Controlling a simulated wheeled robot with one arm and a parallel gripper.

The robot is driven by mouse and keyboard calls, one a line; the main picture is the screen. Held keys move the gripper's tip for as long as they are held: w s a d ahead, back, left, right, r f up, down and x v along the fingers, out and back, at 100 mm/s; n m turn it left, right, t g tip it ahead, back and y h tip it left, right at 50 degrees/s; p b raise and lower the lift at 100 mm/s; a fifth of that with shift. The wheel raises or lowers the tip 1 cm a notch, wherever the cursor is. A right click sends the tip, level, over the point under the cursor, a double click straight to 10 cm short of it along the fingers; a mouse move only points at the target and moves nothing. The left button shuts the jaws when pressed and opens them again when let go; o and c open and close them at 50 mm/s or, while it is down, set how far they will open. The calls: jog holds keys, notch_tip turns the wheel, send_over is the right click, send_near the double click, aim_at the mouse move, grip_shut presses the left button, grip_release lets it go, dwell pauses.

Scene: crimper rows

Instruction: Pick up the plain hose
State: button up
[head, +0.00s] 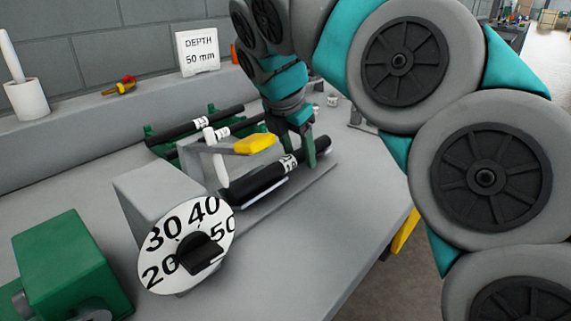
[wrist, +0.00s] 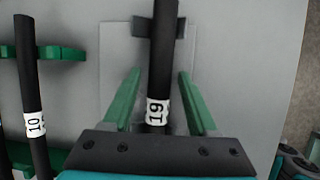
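A black hose (head: 258,182) with a white number band lies along the crimper bench, behind the dial. In the wrist view, this hose (wrist: 161,55) runs between my green fingers, and its band reads like 19. My gripper (head: 305,152) is at the hose's far right part; in the wrist view (wrist: 160,78) its fingers stand apart, with gaps on both sides of the hose. Two more black hoses (head: 178,134) with white bands lie on green holders behind; one (wrist: 30,80) reads 10 in the wrist view. I cannot tell which hose is the plain one.
The dial (head: 187,242) shows 20 to 50 on a grey box. A yellow-ended lever (head: 256,144) hangs over the hose. A green machine (head: 70,265) stands front left. A sign (head: 198,50) reads DEPTH 50 mm on the back ledge.

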grip_shut()
jog(key=shift+r, duration=0.15)
dwell(0.6)
